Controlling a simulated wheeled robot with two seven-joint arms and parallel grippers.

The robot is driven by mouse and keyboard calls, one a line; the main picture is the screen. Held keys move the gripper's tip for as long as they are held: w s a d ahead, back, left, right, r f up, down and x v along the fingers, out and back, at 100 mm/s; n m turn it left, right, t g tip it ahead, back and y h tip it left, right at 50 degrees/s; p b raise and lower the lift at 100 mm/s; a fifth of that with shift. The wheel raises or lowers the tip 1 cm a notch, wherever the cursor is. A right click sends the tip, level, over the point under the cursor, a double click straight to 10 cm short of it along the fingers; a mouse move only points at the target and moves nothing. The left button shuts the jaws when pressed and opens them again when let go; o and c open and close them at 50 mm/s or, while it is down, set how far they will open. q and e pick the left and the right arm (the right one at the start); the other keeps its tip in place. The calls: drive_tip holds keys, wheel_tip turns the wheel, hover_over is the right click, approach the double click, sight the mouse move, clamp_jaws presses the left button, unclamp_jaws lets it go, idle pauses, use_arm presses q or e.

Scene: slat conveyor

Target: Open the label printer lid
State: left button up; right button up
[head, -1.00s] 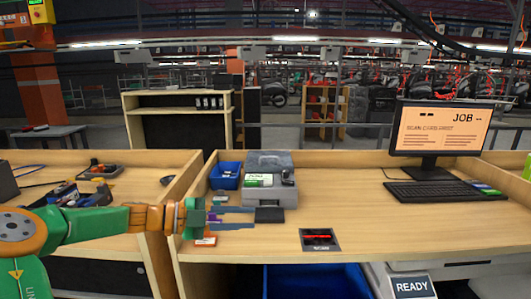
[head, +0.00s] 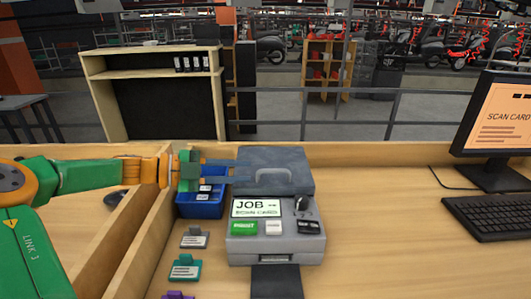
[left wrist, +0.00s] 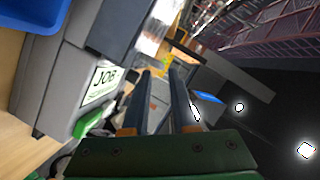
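The label printer (head: 273,243) is a grey box on the bench, with a "JOB" screen, a green button and a white button on its front. Its darker grey lid (head: 284,156) has a light handle and looks closed. My left gripper (head: 242,172) comes in from the left, its fingers pointing right at the lid's left edge. I cannot tell whether they touch it. In the left wrist view the two dark fingers (left wrist: 160,78) stand apart with nothing between them; the printer (left wrist: 62,92) and dark lid (left wrist: 112,25) are at the left. My right gripper is not in view.
A blue bin (head: 200,207) stands left of the printer, under my gripper. Several badge-like cards, one teal (head: 185,269), lie in front of it. A monitor (head: 497,120) and keyboard (head: 490,222) stand at the right. The bench between printer and keyboard is clear.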

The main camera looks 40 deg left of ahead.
sight(269, 171)
use_arm(q)
drive_tip(key=shift+w, duration=0.2)
drive_tip(key=shift+w+d+r, duration=0.1)
drive_tip(key=shift+d+r, duration=0.05)
drive_tip(key=shift+d, duration=0.2)
drive_tip(key=shift+w+d, duration=0.25)
drive_tip(key=shift+d, duration=0.35)
drive_tip(key=shift+w+d, duration=0.2)
drive_tip(key=shift+d, duration=0.35)
drive_tip(key=x, duration=0.3)
drive_tip(key=shift+w+a+f, duration=0.15)
drive_tip(key=shift+w+f, duration=0.15)
drive_tip(key=shift+w, duration=0.1)
drive_tip(key=shift+r, duration=0.1)
clamp_jaws()
